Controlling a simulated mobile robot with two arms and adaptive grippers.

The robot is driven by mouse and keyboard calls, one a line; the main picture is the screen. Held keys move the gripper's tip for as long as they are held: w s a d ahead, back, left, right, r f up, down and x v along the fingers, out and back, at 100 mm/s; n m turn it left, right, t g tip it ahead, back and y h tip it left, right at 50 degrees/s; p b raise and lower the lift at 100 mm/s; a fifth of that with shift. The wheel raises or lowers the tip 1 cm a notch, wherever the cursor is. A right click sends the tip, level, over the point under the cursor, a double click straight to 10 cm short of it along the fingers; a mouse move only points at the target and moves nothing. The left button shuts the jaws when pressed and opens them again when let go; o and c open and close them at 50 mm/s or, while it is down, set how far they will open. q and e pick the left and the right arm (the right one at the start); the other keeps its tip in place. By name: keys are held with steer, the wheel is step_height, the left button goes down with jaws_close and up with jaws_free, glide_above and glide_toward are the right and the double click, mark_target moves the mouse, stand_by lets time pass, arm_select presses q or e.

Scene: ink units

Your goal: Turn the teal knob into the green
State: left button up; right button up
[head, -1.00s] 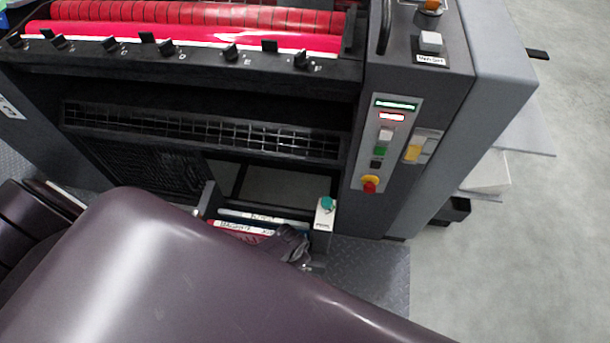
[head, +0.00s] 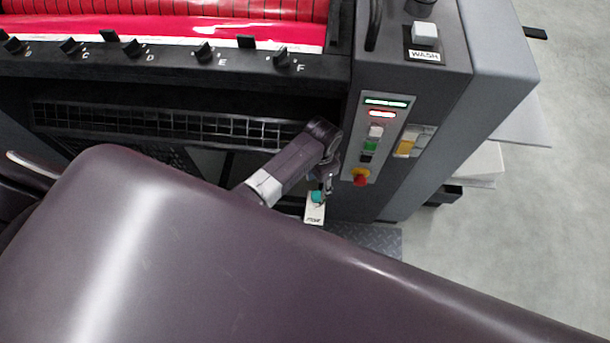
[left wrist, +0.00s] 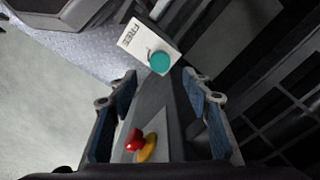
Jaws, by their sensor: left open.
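The teal knob (head: 318,197) sits on a small white plate (head: 314,213) low beside the machine's control column. In the left wrist view the knob (left wrist: 159,62) is round, with the word FREE on its plate (left wrist: 138,44). No green mark shows around it. My left gripper (head: 327,182) is just above the knob in the head view, small and partly hidden by its own wrist. In the left wrist view its two fingers (left wrist: 160,88) are wide apart, with nothing between them, and the knob lies beyond the tips. My right gripper is not in view.
A red emergency button (head: 361,180) on a yellow base sits close right of the gripper. Above it is a panel with green and white buttons (head: 371,146). A barred guard (head: 170,122) lies to the left. Grey floor (head: 560,200) is open at right.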

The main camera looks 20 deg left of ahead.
mark_target(317, 195)
arm_select(q)
steer(key=shift+a+f, duration=0.15)
steer(key=shift+f, duration=0.2)
steer(key=f, duration=0.2)
steer(key=f+b, duration=0.1)
steer(key=f, duration=0.2)
steer(key=shift+d+f+b, duration=0.25)
steer(key=shift+f+b, duration=0.1)
steer(key=shift+b, duration=0.05)
steer(key=shift+f, duration=0.35)
steer(key=shift+a+f, duration=0.1)
steer(key=shift+f, duration=0.1)
steer(key=c, duration=1.1)
steer(key=shift+c, duration=0.3)
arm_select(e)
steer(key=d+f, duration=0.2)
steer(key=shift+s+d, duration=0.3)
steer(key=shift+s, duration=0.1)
